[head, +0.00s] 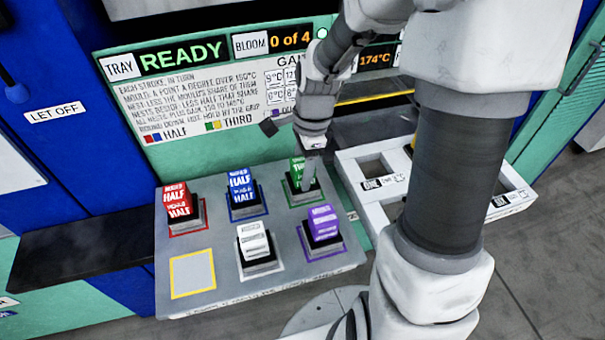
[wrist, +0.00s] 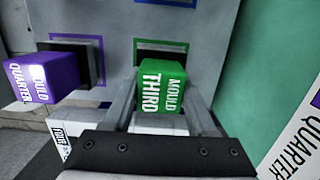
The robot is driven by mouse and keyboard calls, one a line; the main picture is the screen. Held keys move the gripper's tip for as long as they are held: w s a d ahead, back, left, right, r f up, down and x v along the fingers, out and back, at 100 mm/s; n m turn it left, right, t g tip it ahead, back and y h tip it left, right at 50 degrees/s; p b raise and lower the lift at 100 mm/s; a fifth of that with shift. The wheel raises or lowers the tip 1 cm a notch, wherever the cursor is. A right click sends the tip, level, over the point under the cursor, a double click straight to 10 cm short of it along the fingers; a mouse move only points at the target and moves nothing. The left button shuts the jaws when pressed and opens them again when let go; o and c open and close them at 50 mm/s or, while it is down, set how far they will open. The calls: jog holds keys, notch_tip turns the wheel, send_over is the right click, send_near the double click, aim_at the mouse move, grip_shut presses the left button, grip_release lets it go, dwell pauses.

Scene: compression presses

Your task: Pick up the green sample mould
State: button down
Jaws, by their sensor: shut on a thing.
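The green sample mould (head: 297,172) is at the back right place of the grey bench (head: 200,300), over its green-outlined square. In the wrist view the green mould (wrist: 161,95), marked MOULD THIRD, is between the two grey fingers of my gripper (wrist: 160,105). My gripper (head: 308,178) comes down from above and is shut on the mould, partly hiding it in the head view. A dark base (wrist: 163,57) shows close behind the mould; I cannot tell whether the mould is seated or raised.
Red (head: 179,200), blue (head: 241,186), white (head: 254,241) and purple (head: 323,223) moulds stand on the same bench. The yellow-outlined square (head: 193,273) is empty. A white tray (head: 350,165) with openings is to the right, partly hidden by my arm. A press panel reading READY (head: 182,56) stands behind.

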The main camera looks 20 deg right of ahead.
jog(key=shift+d+r+p, duration=0.15)
jog(key=shift+r+p, duration=0.15)
jog(key=shift+r, duration=0.9)
jog(key=shift+d+r+p, duration=0.15)
jog(key=shift+r+p, duration=0.15)
jog(key=shift+r, duration=0.85)
jog(key=d+r+p, duration=0.1)
jog(key=d+r, duration=0.5)
jog(key=d, duration=0.5)
jog(key=shift+w+r+p, duration=0.2)
jog(key=shift+w+p, duration=0.05)
jog(key=shift+p, duration=0.1)
jog(key=shift+d, duration=0.1)
